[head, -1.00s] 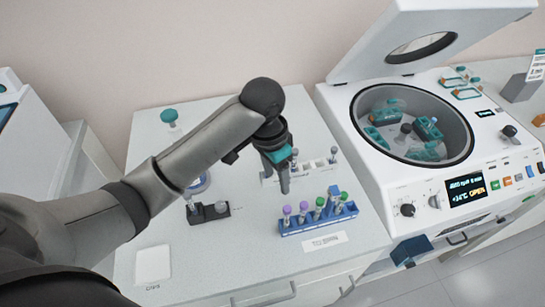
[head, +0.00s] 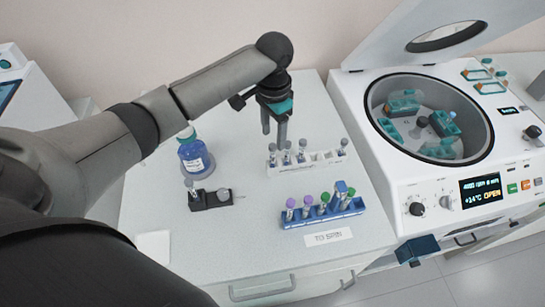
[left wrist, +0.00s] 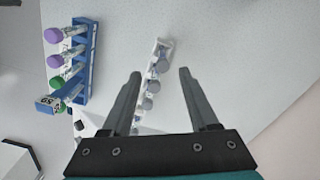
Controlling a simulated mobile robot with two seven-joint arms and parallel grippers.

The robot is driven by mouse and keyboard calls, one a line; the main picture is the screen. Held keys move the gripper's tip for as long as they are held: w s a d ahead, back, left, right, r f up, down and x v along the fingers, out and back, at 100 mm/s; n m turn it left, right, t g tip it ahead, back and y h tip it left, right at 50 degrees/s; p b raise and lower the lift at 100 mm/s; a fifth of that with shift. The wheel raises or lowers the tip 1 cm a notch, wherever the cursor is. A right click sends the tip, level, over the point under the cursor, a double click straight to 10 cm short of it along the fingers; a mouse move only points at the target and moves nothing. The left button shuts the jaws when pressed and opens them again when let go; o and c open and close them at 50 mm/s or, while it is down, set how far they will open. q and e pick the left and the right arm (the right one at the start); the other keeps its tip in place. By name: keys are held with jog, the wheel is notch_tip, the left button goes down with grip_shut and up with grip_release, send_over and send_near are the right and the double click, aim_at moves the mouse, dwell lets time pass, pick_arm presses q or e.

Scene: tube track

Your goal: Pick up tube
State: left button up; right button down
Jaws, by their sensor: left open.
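My left gripper (head: 273,138) is open and empty, pointing down just behind the left end of the white rack (head: 312,168). That rack holds several grey-capped tubes (head: 287,152), most at its left end and one at the right. In the left wrist view my left gripper's open fingers (left wrist: 159,75) frame a row of grey-capped tubes (left wrist: 153,85) lying beyond them. The blue rack (head: 322,219) stands in front of the white one and holds several tubes with purple (head: 308,199) and green (head: 325,197) caps and one with a blue block-like top (head: 341,187).
A blue bottle (head: 194,158) and a small black holder (head: 210,200) stand left of the racks. An open centrifuge (head: 440,190) with teal buckets is at the right. A "TO SPIN" label (head: 328,236) lies before the blue rack.

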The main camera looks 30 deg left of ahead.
aim_at(272, 146)
pick_arm(q)
jog(key=shift+a+f, duration=0.15)
jog(key=shift+f, duration=2.95)
jog(key=shift+c, duration=0.2)
grip_shut()
